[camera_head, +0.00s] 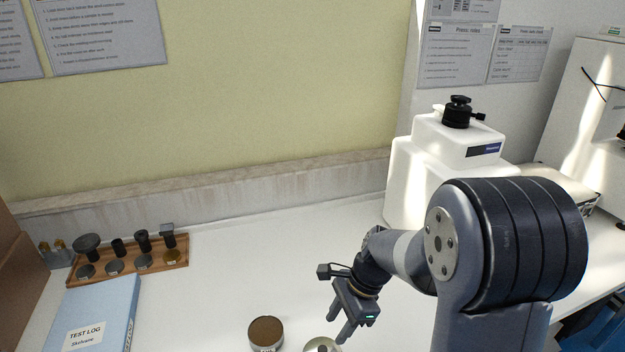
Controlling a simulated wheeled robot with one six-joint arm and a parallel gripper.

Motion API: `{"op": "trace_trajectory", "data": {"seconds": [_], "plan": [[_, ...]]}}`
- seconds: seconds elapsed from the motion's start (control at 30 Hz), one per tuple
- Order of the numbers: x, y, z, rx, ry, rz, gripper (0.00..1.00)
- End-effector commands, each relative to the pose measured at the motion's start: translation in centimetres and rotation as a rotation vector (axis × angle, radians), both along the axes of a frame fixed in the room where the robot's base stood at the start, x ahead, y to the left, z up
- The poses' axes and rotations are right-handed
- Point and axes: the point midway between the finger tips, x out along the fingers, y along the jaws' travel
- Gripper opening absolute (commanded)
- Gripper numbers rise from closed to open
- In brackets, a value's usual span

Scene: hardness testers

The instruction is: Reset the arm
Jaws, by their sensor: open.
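My gripper (344,326) hangs at the end of my arm in the lower middle of the view, with its two fingers pointing down and spread apart. Nothing shows between the fingers. It is over the white bench top (220,270). A round metal piece with a brown top (266,333) stands on the bench to the left of the fingers, apart from them.
A wooden rack (130,266) with several dark fittings and discs is at the left. A blue test log binder (108,305) lies before it. The bench middle is clear.

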Motion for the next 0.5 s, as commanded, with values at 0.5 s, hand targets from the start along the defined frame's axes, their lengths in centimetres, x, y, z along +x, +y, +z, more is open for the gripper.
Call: {"op": "trace_trajectory", "data": {"seconds": [0.5], "plan": [[-0.7,2.8,-5.6,0.0,-0.005,-0.001,0.42]]}}
